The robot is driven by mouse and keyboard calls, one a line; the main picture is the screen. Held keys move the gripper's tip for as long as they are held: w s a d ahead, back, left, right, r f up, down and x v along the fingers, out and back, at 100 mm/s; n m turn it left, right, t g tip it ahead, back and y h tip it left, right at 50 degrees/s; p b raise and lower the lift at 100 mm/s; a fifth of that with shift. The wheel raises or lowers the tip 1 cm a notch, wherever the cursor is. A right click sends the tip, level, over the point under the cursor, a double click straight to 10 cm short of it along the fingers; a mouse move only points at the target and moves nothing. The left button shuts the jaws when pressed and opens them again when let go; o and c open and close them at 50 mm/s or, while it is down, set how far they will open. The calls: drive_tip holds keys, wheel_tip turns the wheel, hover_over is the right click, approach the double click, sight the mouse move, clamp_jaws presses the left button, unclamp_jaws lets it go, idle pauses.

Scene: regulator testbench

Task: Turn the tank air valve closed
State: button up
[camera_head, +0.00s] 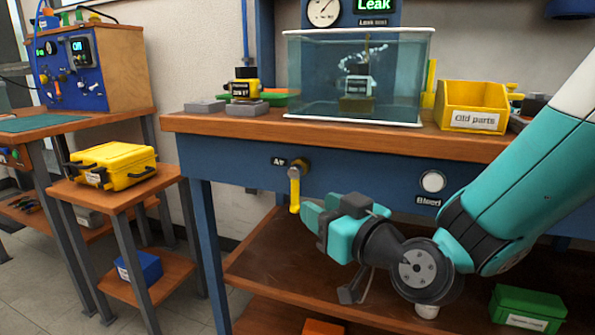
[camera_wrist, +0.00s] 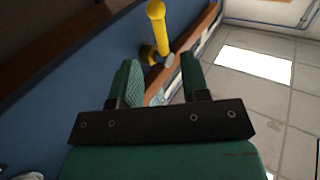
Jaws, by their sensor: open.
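The air valve has a yellow lever handle (camera_head: 294,192) that hangs down from its brass body (camera_head: 299,168), just right of the "Air" label on the blue bench front. The wrist view also shows the yellow handle (camera_wrist: 157,22), beyond my fingertips. My gripper (camera_head: 308,216) is just right of the handle's lower end in the head view. In the wrist view my gripper (camera_wrist: 160,78) has its two teal fingers apart, with nothing between them. I cannot tell whether a finger touches the handle. The water tank (camera_head: 355,85) stands on the bench above, with a regulator (camera_head: 358,82) in it.
A round white "Bleed" button (camera_head: 433,182) is on the bench front, right of my gripper. A yellow "Old parts" bin (camera_head: 472,105) stands on the bench. A yellow case (camera_head: 113,165) sits on a side table. A green box (camera_head: 527,308) is on the lower shelf.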

sight(297, 195)
drive_tip(key=p+x, duration=0.2)
drive_tip(key=x, duration=0.1)
drive_tip(key=p+x, duration=0.3)
drive_tip(key=shift+a+r+p, duration=0.15)
drive_tip(key=shift+r+p, duration=0.1)
drive_tip(key=shift+p, duration=0.1)
drive_tip(key=shift+w+a+f+p, duration=0.3)
drive_tip(key=shift+w+a+p, duration=0.1)
drive_tip(key=shift+w+p, duration=0.15)
